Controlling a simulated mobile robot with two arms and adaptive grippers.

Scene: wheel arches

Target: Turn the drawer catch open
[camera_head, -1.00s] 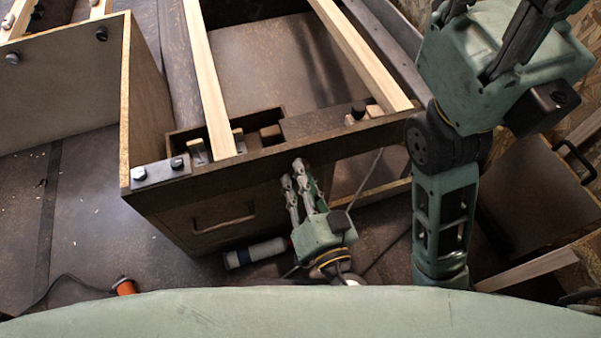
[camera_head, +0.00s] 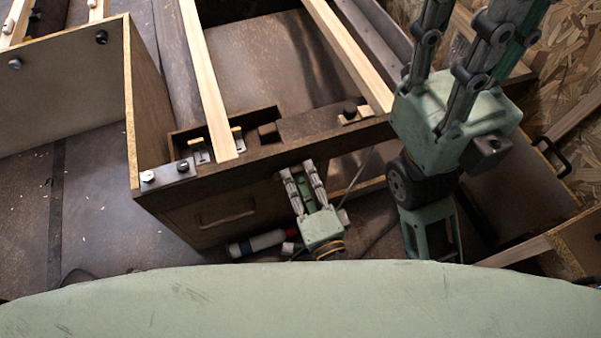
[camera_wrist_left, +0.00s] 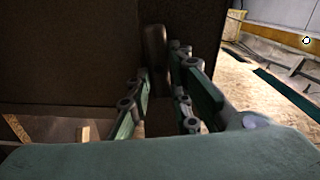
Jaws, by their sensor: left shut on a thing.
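My left gripper (camera_head: 303,178) is at the front of the dark wooden bench, right of the drawer front (camera_head: 225,214) with its bar handle. In the left wrist view, its fingers (camera_wrist_left: 160,105) are shut on a dark upright catch (camera_wrist_left: 156,52), against a dark panel. The catch stands roughly vertical in that view. In the head view the fingers hide the catch. The drawer front looks flush with the bench. My right gripper (camera_head: 468,48) is raised over the bench's right end; its fingertips run out of the top of the picture.
A grey-and-red cylinder (camera_head: 262,243) lies on the floor below the drawer. Pale wooden slats (camera_head: 208,85) cross the bench top. A brown panel (camera_head: 150,110) stands at left. A black-handled box (camera_head: 520,180) is at right. Floor at far left is mostly clear.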

